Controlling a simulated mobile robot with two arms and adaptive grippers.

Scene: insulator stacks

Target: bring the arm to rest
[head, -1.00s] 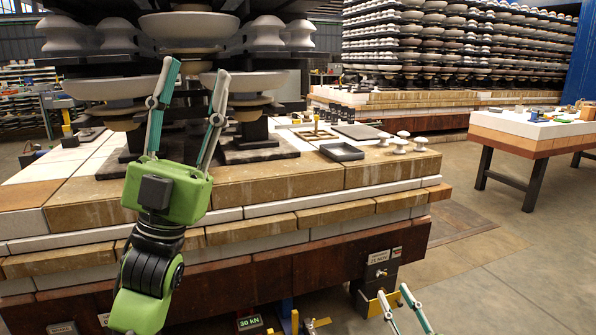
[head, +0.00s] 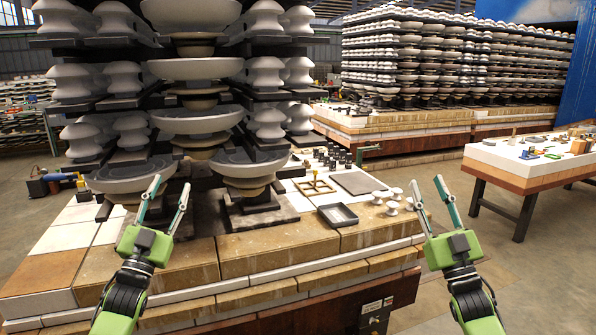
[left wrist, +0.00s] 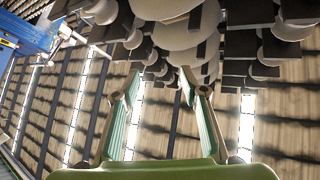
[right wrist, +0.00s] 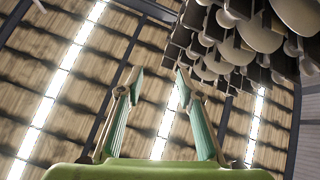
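My left gripper (head: 168,205) is raised in front of the near insulator stack, over the front of the brick-topped kiln car (head: 190,275). Its fingers are spread and nothing is between them. In the left wrist view the fingers (left wrist: 158,85) are apart, pointing up toward the roof with stack discs beyond. My right gripper (head: 433,195) is raised at the right end of the kiln car, in front of the aisle. Its fingers are also spread and empty, and the right wrist view shows them (right wrist: 158,85) apart below the roof.
The near insulator stack (head: 195,68) stands close ahead on the car. A black tray (head: 337,216), a wooden frame (head: 314,187) and small white insulators (head: 393,206) lie on the car. A table (head: 508,155) with small items stands at right. Grey floor (head: 560,240) is open beside it.

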